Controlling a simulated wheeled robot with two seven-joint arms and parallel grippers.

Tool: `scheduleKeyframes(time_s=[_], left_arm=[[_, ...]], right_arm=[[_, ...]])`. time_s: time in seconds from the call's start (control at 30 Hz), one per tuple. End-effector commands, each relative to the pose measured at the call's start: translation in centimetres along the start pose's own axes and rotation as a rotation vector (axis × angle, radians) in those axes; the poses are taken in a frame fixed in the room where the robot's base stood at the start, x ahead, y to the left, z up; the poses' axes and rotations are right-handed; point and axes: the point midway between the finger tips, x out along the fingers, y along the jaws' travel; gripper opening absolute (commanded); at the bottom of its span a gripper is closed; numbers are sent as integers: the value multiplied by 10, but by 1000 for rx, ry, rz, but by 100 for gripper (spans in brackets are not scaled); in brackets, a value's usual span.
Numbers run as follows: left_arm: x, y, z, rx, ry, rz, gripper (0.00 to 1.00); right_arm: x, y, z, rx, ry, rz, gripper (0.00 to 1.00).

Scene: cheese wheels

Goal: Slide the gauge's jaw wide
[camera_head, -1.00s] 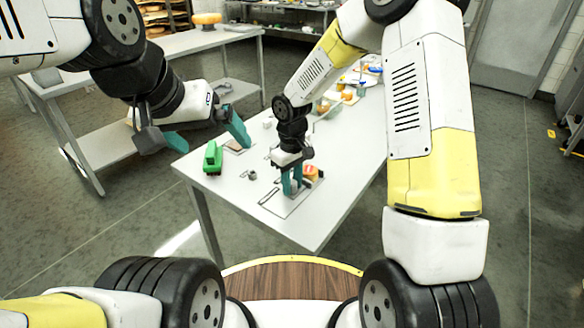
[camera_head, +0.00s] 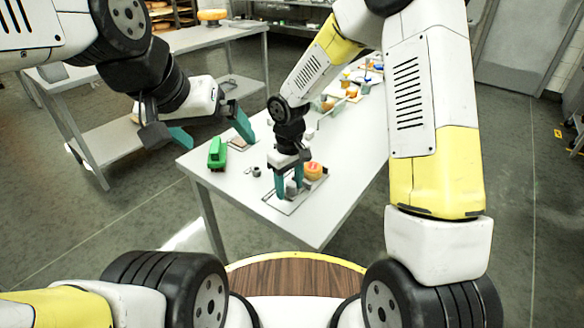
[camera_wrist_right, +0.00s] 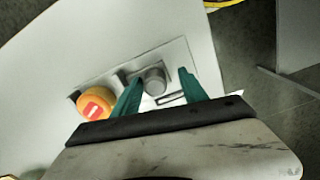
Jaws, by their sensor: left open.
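The gauge (camera_head: 272,200) is a flat grey plate with dark outlines on the white table's near part; it also shows in the wrist view (camera_wrist_right: 184,52). A grey round-topped knob (camera_wrist_right: 153,80), apparently on its jaw, stands on it. An orange cheese wheel (camera_head: 313,170) with a red label (camera_wrist_right: 96,106) sits at one end of the plate. My right gripper (camera_head: 289,193) points down over the gauge; its teal fingers are apart, one on each side of the knob, nearer the left finger in the wrist view. My left gripper (camera_head: 213,136) is open and empty above the table's left edge.
A green object (camera_head: 217,153) and a small grey piece (camera_head: 256,171) lie on the table left of the gauge. Several small containers and orange pieces (camera_head: 350,90) stand at the far end. The table's front right corner (camera_head: 335,225) is clear.

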Motion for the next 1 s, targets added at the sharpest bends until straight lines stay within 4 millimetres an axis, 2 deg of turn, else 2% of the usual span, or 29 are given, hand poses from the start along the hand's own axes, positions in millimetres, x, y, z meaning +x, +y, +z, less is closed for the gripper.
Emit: scheduleKeyframes(time_s=[0.33,0.73,1.0], left_arm=[[0,0,0,0,0,0,100],[0,0,0,0,0,0,100],[0,0,0,0,0,0,100]], right_arm=[[-4,2,0,3,2,2,50],[-66,2,-1,2,3,3,50],[-78,1,0,1,0,1,50]])
